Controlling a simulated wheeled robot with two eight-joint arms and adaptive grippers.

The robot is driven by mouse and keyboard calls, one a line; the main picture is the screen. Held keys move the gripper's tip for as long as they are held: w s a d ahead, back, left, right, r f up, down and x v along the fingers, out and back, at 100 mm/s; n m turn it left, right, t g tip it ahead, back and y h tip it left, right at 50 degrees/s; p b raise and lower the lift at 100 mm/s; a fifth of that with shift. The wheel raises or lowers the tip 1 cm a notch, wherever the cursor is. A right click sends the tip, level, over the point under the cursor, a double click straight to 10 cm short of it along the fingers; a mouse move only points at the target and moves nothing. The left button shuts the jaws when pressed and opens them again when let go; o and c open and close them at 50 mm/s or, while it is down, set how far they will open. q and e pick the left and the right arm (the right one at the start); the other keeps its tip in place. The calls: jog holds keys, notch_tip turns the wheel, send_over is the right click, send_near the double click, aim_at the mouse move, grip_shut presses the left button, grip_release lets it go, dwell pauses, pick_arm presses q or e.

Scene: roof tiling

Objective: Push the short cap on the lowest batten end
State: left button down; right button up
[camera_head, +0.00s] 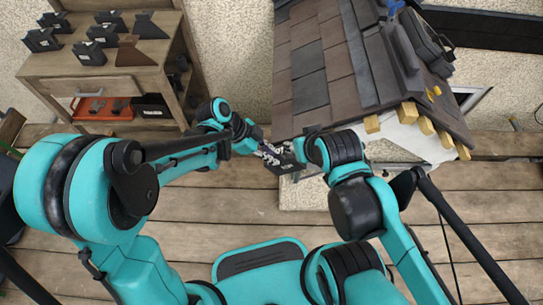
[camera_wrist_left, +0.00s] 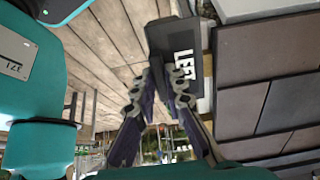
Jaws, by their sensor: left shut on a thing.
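My left gripper (camera_head: 270,153) is shut on a dark cap (camera_head: 286,167), held in the air in front of the roof's near edge. In the left wrist view the left gripper's fingers (camera_wrist_left: 160,88) close on the dark cap (camera_wrist_left: 172,38), which carries white letters beginning "LE". My right arm's end (camera_head: 311,150) is close beside the cap. Its fingers are hard to make out, and I cannot tell whether they touch the cap. Several pale batten ends (camera_head: 409,112) stick out along the roof's edge, clear of the held cap. I cannot tell which is lowest.
The roof (camera_head: 320,65) has grey and brown tiles. A wooden workbench (camera_head: 135,75) at the upper left carries several dark caps (camera_head: 90,52) and a brown piece (camera_head: 128,55). An orange tray (camera_head: 103,108) lies below. The plank floor (camera_head: 200,225) between bench and roof is largely clear.

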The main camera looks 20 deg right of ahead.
pick_arm(q)
jog(key=shift+w+d, duration=0.15)
jog(key=shift+w, duration=0.5)
dwell(0.7)
jog(key=shift+w+d, duration=0.15)
jog(key=shift+w, duration=0.3)
jog(key=shift+w+d, duration=0.1)
jog(key=shift+w, duration=0.35)
dwell(0.9)
jog(key=c, duration=1.5)
grip_release()
jog(key=shift+r, duration=0.1)
jog(key=p+v, duration=0.3)
jog(key=v, duration=0.3)
